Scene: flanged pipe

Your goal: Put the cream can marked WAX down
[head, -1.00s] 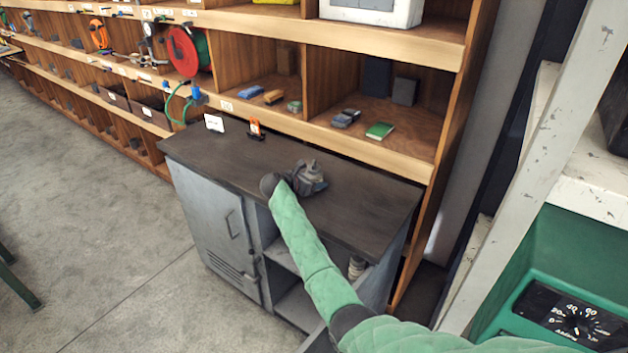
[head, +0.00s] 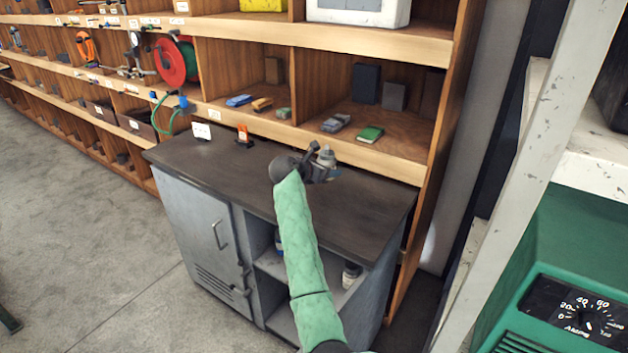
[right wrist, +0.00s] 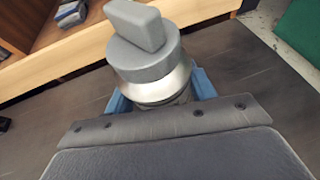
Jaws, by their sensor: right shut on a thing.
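My right gripper (head: 320,170) is shut on a can (head: 326,156) with a grey cap, over the back part of the dark bench top (head: 240,190). In the right wrist view the grey winged cap and pale shoulder of the can (right wrist: 160,85) show between the blue fingers. The can's body is mostly hidden, and no WAX marking shows. It looks upright or slightly tilted; I cannot tell whether it touches the top. My left gripper is not in view.
The bench top is clear to the left and front. A white card (head: 201,131) and a small orange-and-black item (head: 243,137) stand at its back left. Wooden shelving (head: 380,160) rises behind. Another container (head: 351,274) stands in the open cabinet below.

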